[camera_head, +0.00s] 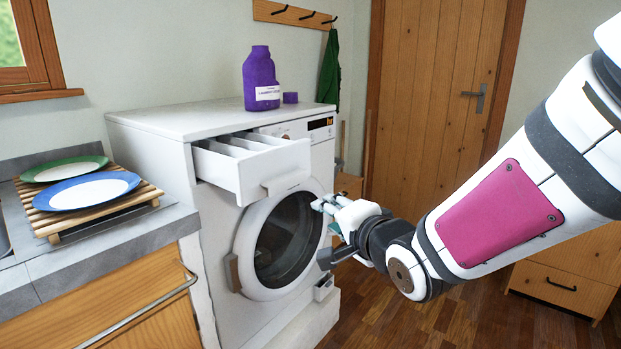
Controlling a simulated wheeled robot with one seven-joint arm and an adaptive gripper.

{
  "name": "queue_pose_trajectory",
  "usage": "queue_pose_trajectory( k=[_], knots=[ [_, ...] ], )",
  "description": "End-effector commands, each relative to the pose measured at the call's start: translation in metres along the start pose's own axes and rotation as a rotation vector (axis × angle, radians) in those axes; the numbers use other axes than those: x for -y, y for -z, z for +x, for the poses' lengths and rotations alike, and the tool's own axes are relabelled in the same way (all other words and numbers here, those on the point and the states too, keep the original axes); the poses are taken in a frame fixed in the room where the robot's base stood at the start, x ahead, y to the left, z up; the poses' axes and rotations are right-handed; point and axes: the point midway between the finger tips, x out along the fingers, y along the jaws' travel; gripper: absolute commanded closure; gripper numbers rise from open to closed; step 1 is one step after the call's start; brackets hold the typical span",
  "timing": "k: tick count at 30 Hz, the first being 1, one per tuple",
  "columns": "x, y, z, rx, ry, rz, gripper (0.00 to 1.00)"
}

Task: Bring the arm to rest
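My gripper (322,208) is in front of the right side of the washing machine (215,270), near the edge of its round door (287,240). My arm reaches in from the right, with a pink panel on its link. The fingertips show pale and teal, and nothing is visibly held. The fingers overlap from this side, so I cannot tell how far apart they are. I cannot tell whether they touch the door. The detergent drawer (252,167) is pulled out, above and left of my gripper.
A purple bottle (259,75) and a purple cap (290,98) stand on the machine. A green-rimmed plate (64,168) and a blue-rimmed plate (88,190) lie on a wooden rack (140,198) at left. Floor (450,318) shows clear below my arm; a wooden cabinet (575,275) stands right.

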Motion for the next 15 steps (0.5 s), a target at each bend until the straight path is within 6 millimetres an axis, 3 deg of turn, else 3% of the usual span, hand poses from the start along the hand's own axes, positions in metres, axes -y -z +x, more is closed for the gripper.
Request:
queue_pose_trajectory(
  k=[8, 15],
  knots=[
    [-0.052, 0.031, -0.071, -0.005, -0.402, -0.353, 0.63],
    [-0.093, 0.033, -0.162, 0.149, -0.714, -0.553, 0.63]
  ],
)
